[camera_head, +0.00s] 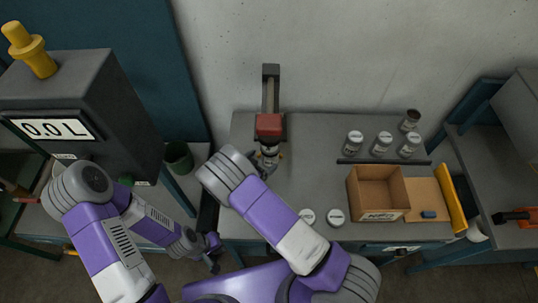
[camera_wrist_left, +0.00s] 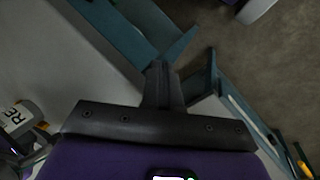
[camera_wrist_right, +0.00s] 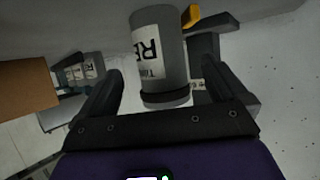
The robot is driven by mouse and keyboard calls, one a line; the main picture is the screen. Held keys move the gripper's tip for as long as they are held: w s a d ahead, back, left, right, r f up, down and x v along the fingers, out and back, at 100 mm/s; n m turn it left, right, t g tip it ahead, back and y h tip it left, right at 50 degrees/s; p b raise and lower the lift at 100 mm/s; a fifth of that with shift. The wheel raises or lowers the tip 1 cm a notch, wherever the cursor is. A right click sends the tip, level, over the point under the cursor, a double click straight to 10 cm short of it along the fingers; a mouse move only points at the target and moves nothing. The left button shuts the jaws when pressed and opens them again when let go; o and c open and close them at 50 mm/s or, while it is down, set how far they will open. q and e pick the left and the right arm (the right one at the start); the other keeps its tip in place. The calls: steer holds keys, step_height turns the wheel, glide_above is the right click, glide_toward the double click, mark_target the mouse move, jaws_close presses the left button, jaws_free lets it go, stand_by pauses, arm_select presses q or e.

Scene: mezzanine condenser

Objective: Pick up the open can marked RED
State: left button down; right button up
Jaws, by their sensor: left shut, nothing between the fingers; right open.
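A pale can with a label whose visible letters read "RE" (camera_wrist_right: 150,50) stands between the spread fingers of my right gripper (camera_wrist_right: 163,75); I cannot tell if the fingers touch it. In the head view this can (camera_head: 269,152) is below a red block, partly hidden by my right gripper (camera_head: 262,165). The right gripper is open. My left gripper (camera_head: 211,252) is shut and empty, low by the table's front left corner; its closed fingers show in the left wrist view (camera_wrist_left: 163,85).
The red block (camera_head: 269,124) sits on a dark post fixture. Three white-lidded cans (camera_head: 382,143) and a dark-topped can (camera_head: 411,118) stand at the right. Two white round tops (camera_head: 336,217) are near the front. An open cardboard box (camera_head: 379,170) and a green cup (camera_head: 178,156) are nearby.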

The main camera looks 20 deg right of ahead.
steer(key=shift+w+d+f, duration=0.1)
steer(key=shift+w+d, duration=0.1)
steer(key=shift+d, duration=0.2)
steer(key=x, duration=0.5)
steer(key=shift+w+d, duration=0.1)
steer(key=shift+w, duration=0.15)
steer(key=shift+c, duration=0.3)
steer(key=c, duration=1.7)
steer(key=shift+r, duration=0.2)
jaws_close()
steer(key=shift+r, duration=0.15)
